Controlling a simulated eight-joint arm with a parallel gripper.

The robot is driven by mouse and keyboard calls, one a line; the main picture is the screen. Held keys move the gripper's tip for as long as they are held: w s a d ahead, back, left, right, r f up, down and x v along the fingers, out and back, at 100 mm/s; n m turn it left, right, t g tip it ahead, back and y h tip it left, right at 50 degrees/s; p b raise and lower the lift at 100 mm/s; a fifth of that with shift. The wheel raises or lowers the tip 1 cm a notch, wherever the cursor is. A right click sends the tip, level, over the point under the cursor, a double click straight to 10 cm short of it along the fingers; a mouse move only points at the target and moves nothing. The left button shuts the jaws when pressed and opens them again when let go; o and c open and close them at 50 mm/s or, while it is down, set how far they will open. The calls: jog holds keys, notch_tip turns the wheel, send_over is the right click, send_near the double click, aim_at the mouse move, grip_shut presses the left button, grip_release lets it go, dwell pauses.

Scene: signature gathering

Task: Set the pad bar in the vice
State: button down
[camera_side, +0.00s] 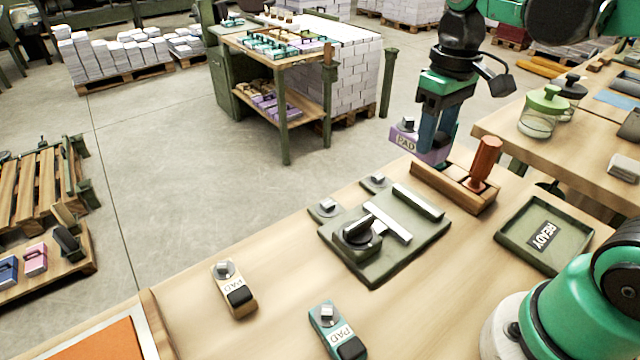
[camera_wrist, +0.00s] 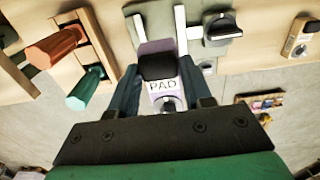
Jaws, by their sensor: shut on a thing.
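My gripper (camera_side: 432,148) is shut on a purple pad bar (camera_side: 405,137) with a white PAD label and holds it in the air, past the vice's far right end. In the wrist view the pad bar (camera_wrist: 161,87) sits between the two blue fingers, its black block toward the vice. The vice (camera_side: 380,268) is a dark green plate on the bench with pale metal jaw bars and a black knob. Nothing lies between its bars. A tan pad bar (camera_side: 233,287) and a teal pad bar (camera_side: 334,330) lie on the bench in front.
A wooden rack (camera_side: 440,187) with an upright brown handle (camera_side: 486,160) stands right of the vice, close below my gripper. A green tray (camera_side: 570,262) marked READY lies further right. Glass jars (camera_side: 543,120) stand on the neighbouring bench. The bench between vice and tray is clear.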

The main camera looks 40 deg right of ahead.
notch_tip(320, 180, down, 13)
jog(key=shift+f, duration=0.15)
dwell(0.4)
jog(key=shift+f, duration=0.15)
jog(key=shift+c, duration=1.8)
grip_release()
notch_tip(320, 180, up, 12)
jog(key=shift+r, duration=0.1)
jog(key=shift+w+a+f+t, duration=0.2)
jog(key=shift+a+t, duration=0.45)
jog(key=shift+t, duration=0.55)
jog(key=shift+w+a+f+t, duration=0.1)
jog(key=shift+a+f+t, duration=0.4)
jog(key=shift+t, duration=0.7)
jog(key=shift+w+a+f+t, duration=0.15)
jog(key=shift+a+t, duration=0.6)
jog(key=shift+t, duration=0.45)
